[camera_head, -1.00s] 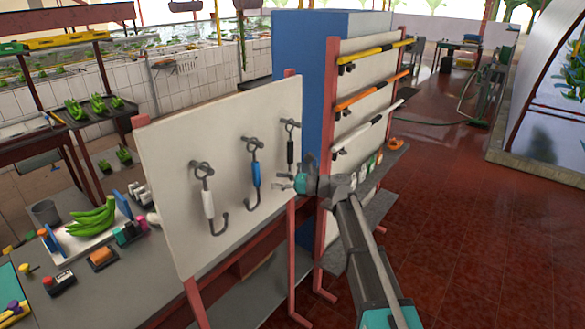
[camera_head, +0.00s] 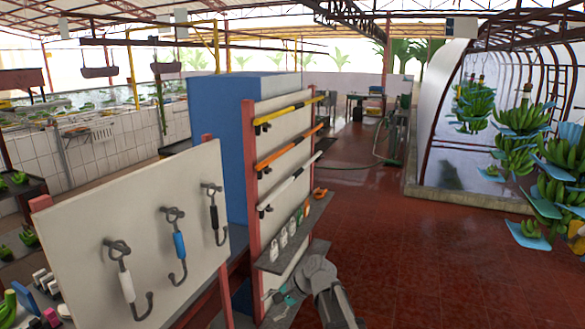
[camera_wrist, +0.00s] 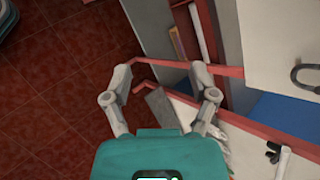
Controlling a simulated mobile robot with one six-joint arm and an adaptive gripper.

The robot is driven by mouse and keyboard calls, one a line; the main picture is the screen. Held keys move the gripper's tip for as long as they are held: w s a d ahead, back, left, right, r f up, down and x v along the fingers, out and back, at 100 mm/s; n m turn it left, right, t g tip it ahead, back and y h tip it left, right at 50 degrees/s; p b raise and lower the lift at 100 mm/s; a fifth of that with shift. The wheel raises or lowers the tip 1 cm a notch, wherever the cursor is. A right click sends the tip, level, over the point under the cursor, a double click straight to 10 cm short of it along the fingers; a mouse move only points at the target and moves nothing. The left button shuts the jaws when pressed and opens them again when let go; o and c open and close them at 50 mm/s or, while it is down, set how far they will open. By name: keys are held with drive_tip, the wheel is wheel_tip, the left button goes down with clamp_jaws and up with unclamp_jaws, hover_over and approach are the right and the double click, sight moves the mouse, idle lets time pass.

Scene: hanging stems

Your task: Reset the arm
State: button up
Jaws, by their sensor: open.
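My gripper (camera_head: 286,297) is low in the camera_head view, in front of the lower shelves of the rack. In the camera_wrist view its two grey fingers (camera_wrist: 161,76) stand wide apart with nothing between them. Its teal body fills the bottom of that view. My forearm comes in from the bottom edge of the camera_head view.
A white board (camera_head: 75,225) carries a white hook (camera_head: 127,286), a blue hook (camera_head: 179,245) and a black hook (camera_head: 214,217). A rack (camera_head: 286,200) holds yellow, orange and white poles. Red floor (camera_head: 430,270) is clear at right; banana bunches (camera_head: 520,160) hang far right.

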drive_tip(key=s+d+f+n+h, duration=0.2)
drive_tip(key=s+d, duration=0.4)
drive_tip(key=d, duration=0.5)
drive_tip(key=s+d+f+n+h, duration=0.3)
drive_tip(key=s+d+n+h, duration=0.2)
drive_tip(key=d, duration=0.6)
drive_tip(key=shift+s+d+f+h, duration=0.15)
drive_tip(key=shift+s+d+h, duration=0.3)
drive_tip(key=shift+h, duration=0.45)
drive_tip(key=shift+a, duration=0.1)
